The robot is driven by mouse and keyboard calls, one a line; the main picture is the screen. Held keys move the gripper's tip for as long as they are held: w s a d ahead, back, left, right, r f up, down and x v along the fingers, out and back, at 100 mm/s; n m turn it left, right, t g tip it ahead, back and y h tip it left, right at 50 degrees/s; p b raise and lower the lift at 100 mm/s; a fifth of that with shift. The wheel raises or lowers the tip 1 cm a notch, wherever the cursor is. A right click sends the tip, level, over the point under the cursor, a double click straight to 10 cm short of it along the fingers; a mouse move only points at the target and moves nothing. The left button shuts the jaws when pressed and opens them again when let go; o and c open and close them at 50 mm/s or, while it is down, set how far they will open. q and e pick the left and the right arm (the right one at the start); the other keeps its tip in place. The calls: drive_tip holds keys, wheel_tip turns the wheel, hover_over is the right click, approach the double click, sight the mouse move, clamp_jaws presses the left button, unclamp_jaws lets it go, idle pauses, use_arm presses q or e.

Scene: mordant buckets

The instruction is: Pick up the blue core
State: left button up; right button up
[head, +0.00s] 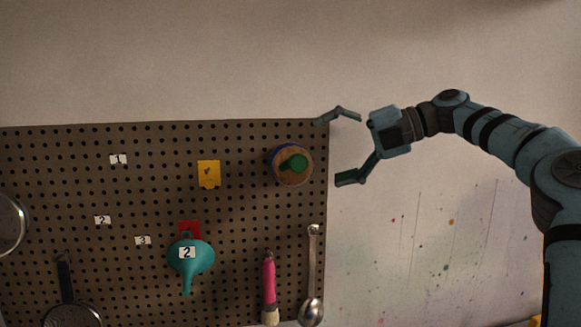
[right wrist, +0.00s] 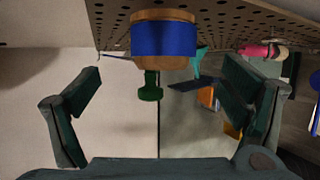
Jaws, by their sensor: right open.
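The blue core (head: 281,172) hangs near the pegboard's upper right corner in the head view. It is a short round spool with a blue band, wooden end faces and a green knob (head: 297,161) in front. In the right wrist view the blue core (right wrist: 165,39) is at top centre, with the green knob (right wrist: 151,88) below it. My right gripper (head: 328,150) is open and empty, just right of the core and apart from it. In the right wrist view its fingers (right wrist: 163,75) stand wide to either side. My left gripper is not in view.
The pegboard (head: 75,190) also bears a teal funnel-like thing (head: 191,258), a yellow holder (head: 208,173), a pink-handled brush (head: 269,280), a metal spoon (head: 312,290) and a pan (head: 73,316). The wall (head: 440,230) right of the board is free.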

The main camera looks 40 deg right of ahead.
sight(310, 159)
drive_tip(key=x, duration=0.5)
drive_tip(key=shift+w+d+f+p, duration=0.1)
drive_tip(key=shift+w+f+p, duration=0.2)
drive_tip(key=shift+w, duration=0.2)
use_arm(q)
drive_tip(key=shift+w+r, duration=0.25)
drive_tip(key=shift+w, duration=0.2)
use_arm(e)
drive_tip(key=shift+s, duration=0.1)
drive_tip(key=shift+c, duration=1.4)
drive_tip(key=c, duration=0.7)
